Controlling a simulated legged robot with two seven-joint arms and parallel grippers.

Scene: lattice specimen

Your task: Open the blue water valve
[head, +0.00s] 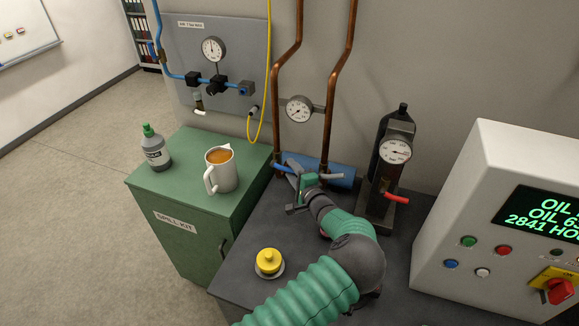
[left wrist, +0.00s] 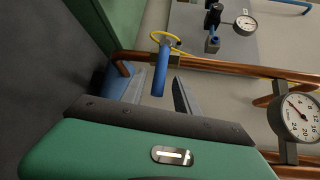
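A blue lever handle (head: 284,168) sits low by the copper pipes, at the left end of a blue cylinder-shaped body (head: 342,174). My left gripper (head: 292,186) is beside it at the back of the dark bench. In the left wrist view the blue lever (left wrist: 160,72) stands between the two spread fingers of my left gripper (left wrist: 160,92), with gaps showing on both sides. The gripper looks open and does not clamp the lever. My wrist hides part of the blue body. My right gripper does not show.
A grey lever (head: 330,176) lies just right of my gripper. A dark cylinder with gauge and red lever (head: 396,197) stands further right. A yellow knob (head: 268,262) is on the bench. A jug (head: 220,168) and bottle (head: 154,148) stand on the green cabinet (head: 150,190).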

